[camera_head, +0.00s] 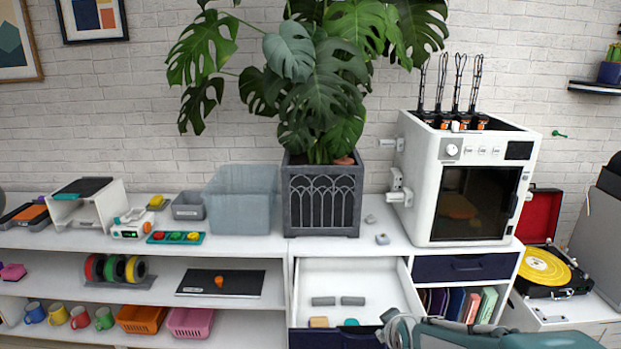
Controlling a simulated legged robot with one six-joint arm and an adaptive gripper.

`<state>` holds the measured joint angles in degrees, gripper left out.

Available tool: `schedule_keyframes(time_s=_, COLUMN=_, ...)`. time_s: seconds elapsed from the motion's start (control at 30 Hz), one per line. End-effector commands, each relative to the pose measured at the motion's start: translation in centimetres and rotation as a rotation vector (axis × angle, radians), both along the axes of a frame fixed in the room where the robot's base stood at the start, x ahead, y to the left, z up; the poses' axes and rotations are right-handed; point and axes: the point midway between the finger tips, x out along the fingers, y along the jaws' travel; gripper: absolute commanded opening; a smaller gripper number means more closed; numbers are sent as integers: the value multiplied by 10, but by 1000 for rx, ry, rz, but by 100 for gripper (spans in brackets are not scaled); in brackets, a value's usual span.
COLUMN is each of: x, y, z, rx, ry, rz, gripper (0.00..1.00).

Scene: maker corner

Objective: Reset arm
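Part of my teal and grey arm shows along the bottom edge, right of centre. At its left end is a grey rounded part, seemingly my gripper (398,328), in front of the pulled-out drawer's right side. It is small and cut off by the lower edge, so its fingers cannot be made out. I see nothing clearly held.
A white 3D-printer-like machine (465,180) and a potted plant (322,200) stand on the white cabinet. Left are bins (240,200), a spool rack (115,270) and several mugs (57,314). A record player (545,268) is at right. Countertop beside the planter is mostly clear.

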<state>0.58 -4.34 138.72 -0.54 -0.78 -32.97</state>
Motion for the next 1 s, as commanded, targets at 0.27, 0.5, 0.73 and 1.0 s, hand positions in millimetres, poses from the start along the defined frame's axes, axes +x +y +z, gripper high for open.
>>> schedule_keyframes(time_s=0.27, x=-78, y=2, z=53, rx=171, ry=125, rz=-183, gripper=49)
schedule_keyframes(time_s=0.5, x=-156, y=4, z=80, rx=297, ry=236, rz=-355, gripper=49)
schedule_keyframes(time_s=0.73, x=-199, y=4, z=87, rx=354, ry=301, rz=-452, gripper=49)
schedule_keyframes(time_s=1.0, x=-202, y=4, z=87, rx=358, ry=308, rz=-460, gripper=49)
